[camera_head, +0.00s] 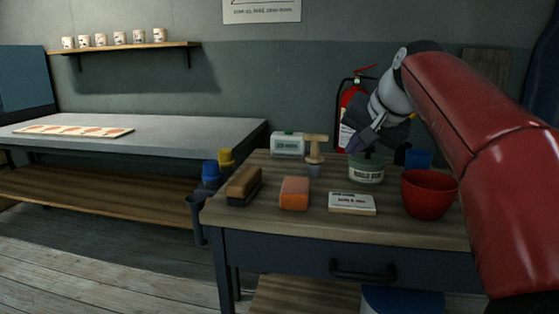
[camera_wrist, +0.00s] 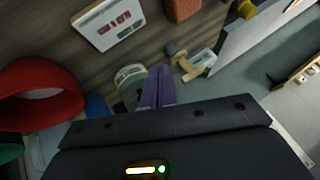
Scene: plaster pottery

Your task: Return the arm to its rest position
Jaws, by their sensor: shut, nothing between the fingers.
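My gripper (camera_head: 366,143) is above the wooden table at the right, at the end of my red arm, just over a grey-green labelled jar (camera_head: 366,172). In the wrist view my gripper's purple fingers (camera_wrist: 159,88) are together with nothing between them. The jar (camera_wrist: 130,80) shows beside and partly behind them. I cannot tell whether the fingertips touch the jar.
On the table (camera_head: 270,222) stand a red bowl (camera_head: 429,194), a label card (camera_head: 352,204), an orange block (camera_head: 294,193), a brush (camera_head: 243,186), a wooden-handled tool (camera_head: 315,150) and a white-green box (camera_head: 287,144). A fire extinguisher (camera_head: 347,108) hangs behind. A grey bench (camera_head: 180,131) is left.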

